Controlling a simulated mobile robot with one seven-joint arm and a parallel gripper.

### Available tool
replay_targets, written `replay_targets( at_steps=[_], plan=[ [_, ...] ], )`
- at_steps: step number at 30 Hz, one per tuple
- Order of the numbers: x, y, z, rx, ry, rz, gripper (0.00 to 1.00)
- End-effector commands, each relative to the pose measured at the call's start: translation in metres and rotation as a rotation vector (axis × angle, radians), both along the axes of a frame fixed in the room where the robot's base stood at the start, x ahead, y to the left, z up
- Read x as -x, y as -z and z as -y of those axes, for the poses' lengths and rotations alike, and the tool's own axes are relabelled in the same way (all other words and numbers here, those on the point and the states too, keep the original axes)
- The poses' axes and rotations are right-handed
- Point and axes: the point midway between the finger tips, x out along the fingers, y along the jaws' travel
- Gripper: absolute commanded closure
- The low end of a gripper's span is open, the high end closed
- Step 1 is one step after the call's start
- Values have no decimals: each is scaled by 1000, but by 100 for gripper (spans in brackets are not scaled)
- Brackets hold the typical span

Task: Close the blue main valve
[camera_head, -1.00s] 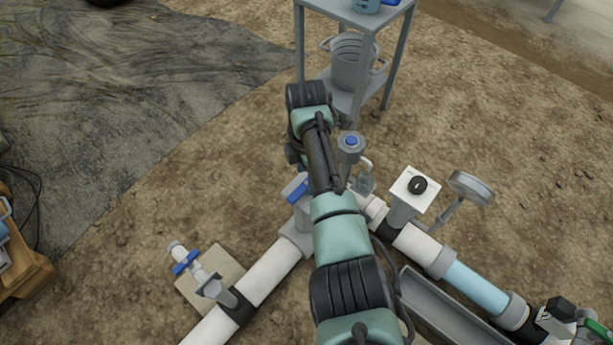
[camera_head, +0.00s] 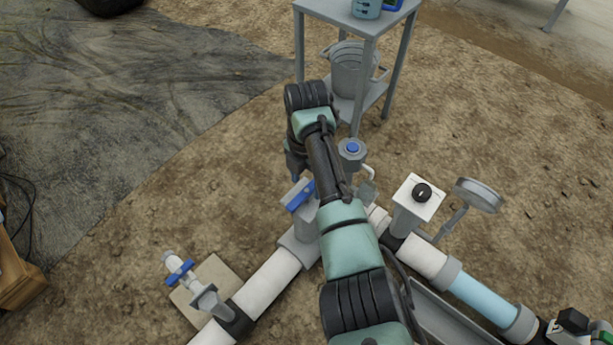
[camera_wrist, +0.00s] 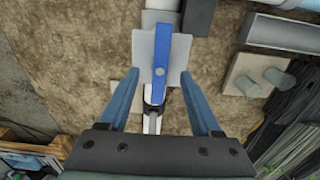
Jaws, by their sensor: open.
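The blue main valve has a blue lever handle (camera_head: 299,195) on a grey body on the white pipe, partly beside my arm in the head view. In the wrist view the blue handle (camera_wrist: 160,66) runs up and down the picture, in front of a light grey plate. My gripper (camera_wrist: 161,82) is open, with one blue finger to each side of the handle's lower part. Gaps show on both sides, and no touch is visible. How far the fingertips are from the handle in depth I cannot tell.
A smaller blue-handled valve (camera_head: 179,271) is on a side branch at lower left. A blue-topped fitting (camera_head: 352,150), a white box with a black knob (camera_head: 421,196) and a round gauge (camera_head: 477,195) stand to the right. A grey stand (camera_head: 366,60) is behind.

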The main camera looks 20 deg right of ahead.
Motion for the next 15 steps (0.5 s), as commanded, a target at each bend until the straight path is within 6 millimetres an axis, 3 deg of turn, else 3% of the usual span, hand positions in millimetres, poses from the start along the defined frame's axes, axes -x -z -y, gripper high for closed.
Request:
replay_targets(
  at_steps=[8,15],
  plan=[
    [0,2,0,-1,0,-1,35],
    [1,16,0,-1,0,-3,35]
  ],
)
